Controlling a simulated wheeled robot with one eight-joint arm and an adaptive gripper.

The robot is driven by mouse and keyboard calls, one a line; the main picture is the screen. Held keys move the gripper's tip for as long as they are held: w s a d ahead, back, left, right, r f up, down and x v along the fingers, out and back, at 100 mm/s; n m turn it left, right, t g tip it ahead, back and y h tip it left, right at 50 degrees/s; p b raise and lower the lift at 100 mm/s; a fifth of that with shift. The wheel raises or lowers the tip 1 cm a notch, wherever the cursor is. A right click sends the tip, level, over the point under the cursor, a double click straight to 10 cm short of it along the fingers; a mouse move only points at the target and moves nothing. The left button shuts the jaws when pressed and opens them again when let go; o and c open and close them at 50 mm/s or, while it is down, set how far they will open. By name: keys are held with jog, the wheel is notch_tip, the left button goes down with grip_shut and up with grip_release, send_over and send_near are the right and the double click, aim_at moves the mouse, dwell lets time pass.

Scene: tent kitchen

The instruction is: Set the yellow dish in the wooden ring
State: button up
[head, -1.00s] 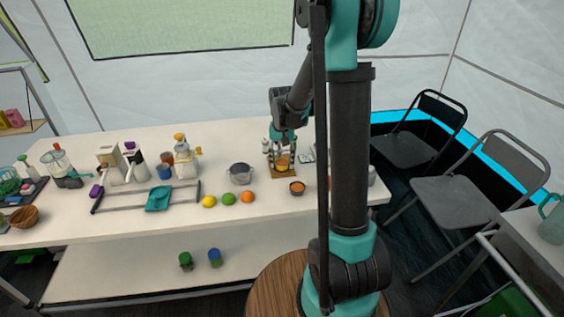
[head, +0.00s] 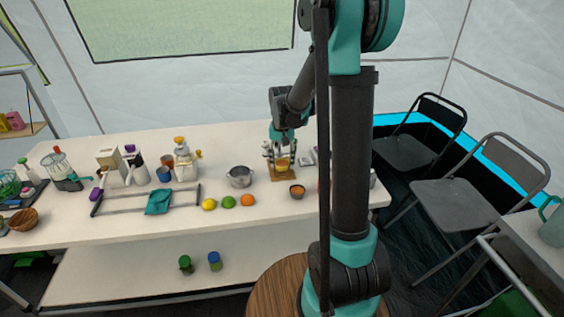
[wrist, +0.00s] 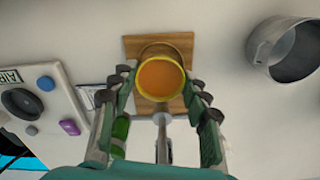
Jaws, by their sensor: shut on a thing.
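The yellow dish (wrist: 160,77) has a yellow rim and an orange inside. My gripper (wrist: 161,82) is shut on it, with one finger on each side. In the wrist view the dish is in front of the wooden ring (wrist: 160,49), whose far edge shows above the dish on a square wooden board (wrist: 133,45). The dish hides most of the ring, so I cannot tell whether it touches it. In the head view the dish (head: 282,163) is small between the fingers of my gripper (head: 281,160), over the board (head: 283,178).
A grey metal pot (head: 239,176) stands left of the board and also shows in the wrist view (wrist: 288,48). Free table lies in front.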

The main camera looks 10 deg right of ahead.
aim_at(282, 163)
jog(key=shift+f, duration=0.85)
dwell(0.3)
jog(key=o, duration=0.6)
jog(key=shift+r, duration=0.1)
notch_tip(282, 163, up, 11)
jog(key=shift+f, duration=0.1)
dwell(0.9)
jog(key=s+d+f, duration=0.1)
jog(key=s, duration=0.3)
jog(key=s+d+f+n+t, duration=0.1)
jog(key=s+f, duration=0.1)
jog(key=s, duration=0.2)
jog(key=s+f+t, duration=0.1)
jog(key=s+f, duration=0.1)
jog(key=s, duration=0.2)
jog(key=shift+s+d+n, duration=0.2)
jog(key=shift+d+n, duration=0.1)
jog(key=shift+d, duration=0.1)
jog(key=s+f, duration=0.1)
jog(key=s, duration=0.2)
jog(key=s+d+f+n+t, duration=0.1)
jog(key=s+f, duration=0.1)
jog(key=s, duration=0.1)
jog(key=s+f+t, duration=0.1)
jog(key=s+f, duration=0.1)
jog(key=s, duration=0.1)
jog(key=shift+s+d+f, duration=0.15)
jog(key=shift+s+f, duration=0.05)
jog(key=shift+s, duration=0.1)
